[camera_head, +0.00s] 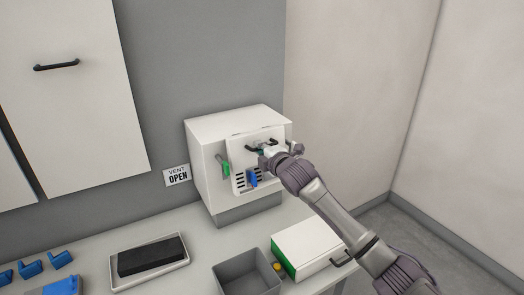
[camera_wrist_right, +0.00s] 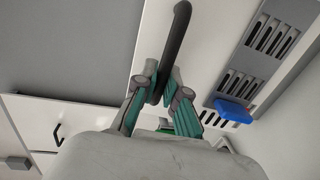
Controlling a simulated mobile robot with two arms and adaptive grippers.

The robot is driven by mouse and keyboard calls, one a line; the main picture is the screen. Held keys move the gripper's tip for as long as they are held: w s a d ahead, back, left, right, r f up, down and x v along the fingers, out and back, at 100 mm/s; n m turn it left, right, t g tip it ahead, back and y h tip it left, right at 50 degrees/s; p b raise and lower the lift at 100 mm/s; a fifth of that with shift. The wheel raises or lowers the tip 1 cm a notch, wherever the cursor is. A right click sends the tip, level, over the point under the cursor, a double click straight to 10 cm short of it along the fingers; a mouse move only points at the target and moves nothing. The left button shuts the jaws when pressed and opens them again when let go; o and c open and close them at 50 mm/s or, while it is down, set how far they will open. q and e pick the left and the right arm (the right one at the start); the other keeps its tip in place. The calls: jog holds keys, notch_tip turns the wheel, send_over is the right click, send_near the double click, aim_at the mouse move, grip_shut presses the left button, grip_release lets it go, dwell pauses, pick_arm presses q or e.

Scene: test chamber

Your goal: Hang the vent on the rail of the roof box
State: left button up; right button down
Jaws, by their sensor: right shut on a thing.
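The white roof box (camera_head: 213,150) stands on the counter against the grey wall. The vent (camera_head: 238,157), a white panel with dark slots, is upright at the front of the box; it also fills the right of the right wrist view (camera_wrist_right: 212,45). My right gripper (camera_head: 266,152) is shut on the vent's black handle (camera_wrist_right: 177,45), which lies between its green pads. A blue clip (camera_head: 252,178) is at the vent's lower part, and a green-marked lever (camera_head: 225,167) is at its left. The rail is not clear, and I cannot tell whether the vent rests on it.
A "VENT OPEN" sign (camera_head: 177,175) is on the wall. On the counter are a tray (camera_head: 118,286) with a black block (camera_head: 151,256), an open grey bin (camera_head: 230,275), a white and green case (camera_head: 307,243) and several blue pieces (camera_head: 31,268). Wall cabinets (camera_head: 75,110) are at left.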

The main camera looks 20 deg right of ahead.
aim_at(253, 155)
jog(key=shift+a+r, duration=0.1)
jog(key=shift+r, duration=0.05)
jog(key=shift+w+f, duration=0.1)
jog(key=shift+f, duration=0.35)
jog(key=shift+f, duration=0.15)
jog(key=shift+f+b, duration=0.1)
jog(key=shift+b, duration=0.25)
jog(key=shift+w+a+f+t+b, duration=0.1)
jog(key=shift+w+f+t+b, duration=0.15)
jog(key=shift+f+b, duration=0.7)
jog(key=shift+w+a+f+t+b, duration=0.1)
jog(key=shift+f+t+b, duration=0.25)
jog(key=shift+b, duration=1.2)
jog(key=shift+w+f, duration=0.2)
jog(key=shift+w, duration=0.05)
jog(key=shift+w+f+b, duration=0.1)
jog(key=shift+w+b, duration=0.2)
jog(key=shift+b, duration=0.2)
